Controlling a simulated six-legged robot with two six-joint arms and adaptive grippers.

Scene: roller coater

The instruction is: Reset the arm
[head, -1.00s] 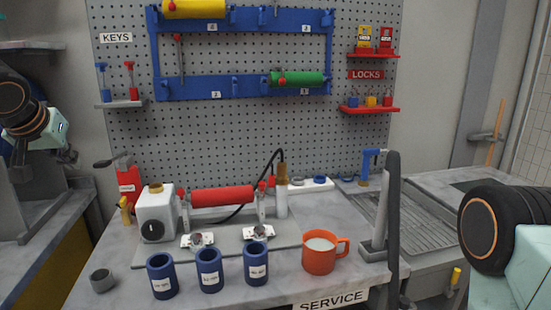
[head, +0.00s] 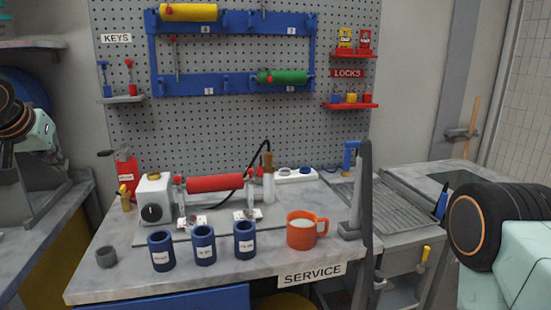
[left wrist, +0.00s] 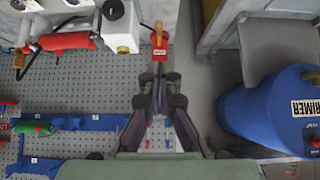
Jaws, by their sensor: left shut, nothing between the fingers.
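My left gripper (left wrist: 160,80) shows in the left wrist view, its dark fingers shut and empty. Beyond its tips is the red can with a yellow top (left wrist: 161,45), which stands at the back left of the bench in the head view (head: 125,172). Whether the fingers touch anything cannot be told, but nothing is held. In the head view only black and pale links of my left arm show at the left edge. A black and pale part of my right arm fills the right edge; my right gripper is not in view.
The pegboard (head: 230,125) stands behind. A blue primer drum (left wrist: 255,108) is right of the gripper in the wrist view.

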